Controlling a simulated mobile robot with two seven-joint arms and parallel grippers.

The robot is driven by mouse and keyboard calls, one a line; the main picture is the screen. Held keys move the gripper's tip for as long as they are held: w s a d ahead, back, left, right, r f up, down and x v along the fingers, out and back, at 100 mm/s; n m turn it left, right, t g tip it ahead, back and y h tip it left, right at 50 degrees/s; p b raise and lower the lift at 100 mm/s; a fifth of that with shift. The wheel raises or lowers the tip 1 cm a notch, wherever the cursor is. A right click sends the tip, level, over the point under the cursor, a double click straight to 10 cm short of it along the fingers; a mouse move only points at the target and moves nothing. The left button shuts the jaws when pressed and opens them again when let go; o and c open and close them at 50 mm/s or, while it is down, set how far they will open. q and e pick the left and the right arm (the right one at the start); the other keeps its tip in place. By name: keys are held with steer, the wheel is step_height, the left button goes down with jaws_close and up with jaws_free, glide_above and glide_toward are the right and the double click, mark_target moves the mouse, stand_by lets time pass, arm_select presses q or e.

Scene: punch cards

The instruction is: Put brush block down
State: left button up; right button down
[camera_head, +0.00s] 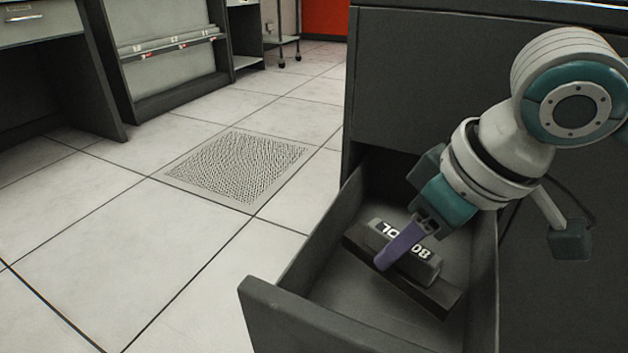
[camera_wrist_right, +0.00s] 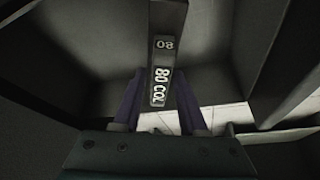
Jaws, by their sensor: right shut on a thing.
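The brush block (camera_head: 424,267) is a long dark bar with a grey raised part carrying white lettering. It lies at a slant inside the open drawer (camera_head: 262,290). My right gripper (camera_head: 392,258) reaches down into the drawer with purple fingers shut on the block's grey part. In the right wrist view the lettered block (camera_wrist_right: 161,88) sits between the two purple fingers of the gripper (camera_wrist_right: 160,76). I cannot tell whether the block's underside touches the drawer floor. My left gripper is not in view.
The dark cabinet (camera_head: 440,90) rises behind the drawer. Open tiled floor with a perforated tile (camera_head: 238,168) lies to the left. Grey cabinets (camera_head: 165,60) stand further back.

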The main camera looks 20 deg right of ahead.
mark_target(393, 281)
step_height(393, 281, down, 7)
steer(key=b, duration=0.4)
steer(key=shift+r, duration=0.25)
steer(key=c, duration=0.9)
jaws_free()
steer(key=o, duration=0.5)
steer(key=shift+c, duration=0.2)
